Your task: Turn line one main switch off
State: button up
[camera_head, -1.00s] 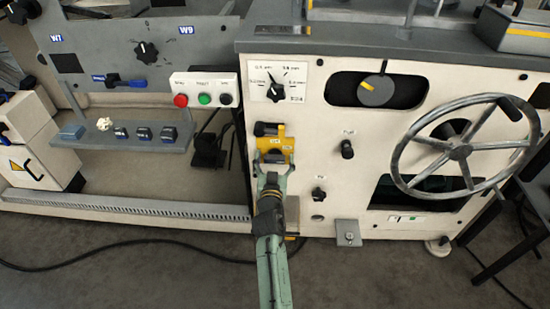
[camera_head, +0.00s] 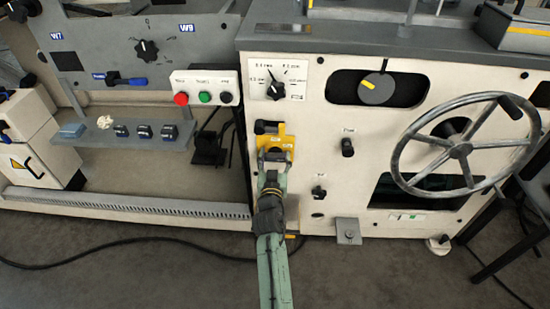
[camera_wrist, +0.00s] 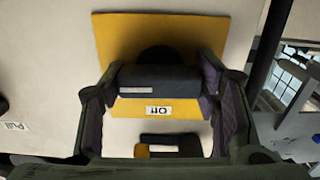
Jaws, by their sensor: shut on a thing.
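An "Off" label (camera_wrist: 158,110) shows upside down just below the bar. My gripper (camera_head: 273,160) is at the switch, reaching up from below. In the wrist view its two fingers (camera_wrist: 160,88) stand at either end of the bar, shut on it. The head view hides much of the handle behind my gripper.
A box with red, green and black buttons (camera_head: 204,90) is above left of the switch. A dial (camera_head: 275,90) is above it. Black knobs (camera_head: 347,147) and a large handwheel (camera_head: 460,150) are to the right. The floor in front holds a cable (camera_head: 120,243).

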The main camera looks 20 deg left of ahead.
jog(key=n, duration=0.4)
jog(key=shift+r+p, duration=0.1)
jog(key=shift+p, duration=0.3)
jog(key=n+p, duration=0.1)
jog(key=n, duration=0.3)
jog(key=shift+n, duration=0.3)
jog(key=n+p, duration=0.1)
jog(key=n, duration=0.3)
jog(key=shift+n+p, duration=0.9)
jog(key=shift+n, duration=1.6)
jog(key=o, duration=1.2)
jog(key=shift+c, duration=0.2)
